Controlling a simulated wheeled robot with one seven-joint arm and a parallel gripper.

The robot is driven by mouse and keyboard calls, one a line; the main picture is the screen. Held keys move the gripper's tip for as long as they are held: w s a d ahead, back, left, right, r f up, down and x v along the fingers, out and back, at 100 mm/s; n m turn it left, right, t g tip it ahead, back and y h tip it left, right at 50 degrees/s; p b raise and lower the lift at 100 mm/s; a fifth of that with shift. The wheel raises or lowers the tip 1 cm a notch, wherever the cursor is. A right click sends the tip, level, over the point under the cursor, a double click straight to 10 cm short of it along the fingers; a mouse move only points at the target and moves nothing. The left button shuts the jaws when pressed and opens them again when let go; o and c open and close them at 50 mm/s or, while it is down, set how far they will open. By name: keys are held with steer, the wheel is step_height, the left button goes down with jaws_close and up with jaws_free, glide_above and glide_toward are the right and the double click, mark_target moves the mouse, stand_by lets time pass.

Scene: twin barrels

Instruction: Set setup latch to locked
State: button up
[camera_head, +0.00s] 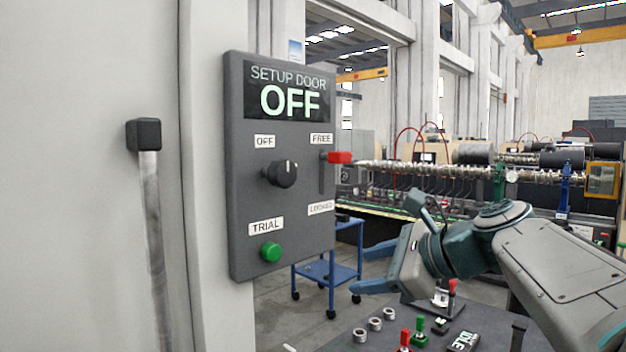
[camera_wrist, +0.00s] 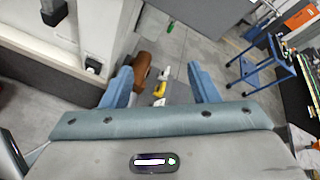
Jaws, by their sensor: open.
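The grey control panel (camera_head: 240,180) shows in the head view, with a display (camera_head: 290,92) reading "SETUP DOOR OFF". The setup latch has a red handle (camera_head: 341,157) at the panel's right edge. It stands at the top of a vertical slot, beside the FREE label (camera_head: 321,139). The LOCKED label (camera_head: 320,208) is lower down. My gripper (camera_head: 360,271) is open and empty, below and to the right of the latch, apart from the panel. In the wrist view its two blue fingers (camera_wrist: 160,78) are spread, with no latch visible between them.
The panel also carries a black knob (camera_head: 284,173) and a green TRIAL button (camera_head: 270,251). A blue cart (camera_head: 342,271) stands behind. Metal rings (camera_head: 375,324) and small red and green levers are on the dark surface below my gripper.

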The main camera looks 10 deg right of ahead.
mark_target(347, 158)
steer(key=d+r+m+t+y, duration=0.1)
steer(key=d+r+m+t, duration=0.15)
steer(key=r, duration=0.55)
steer(key=d+r+m+t+y, duration=0.1)
steer(key=d+r+m+t, duration=0.2)
steer(key=r, duration=0.6)
steer(key=shift+m+g, duration=0.55)
steer(key=shift+m, duration=0.1)
steer(key=p+x, duration=0.3)
steer(key=x, duration=1.1)
steer(key=shift+w+a, duration=0.1)
steer(key=shift+w, duration=0.05)
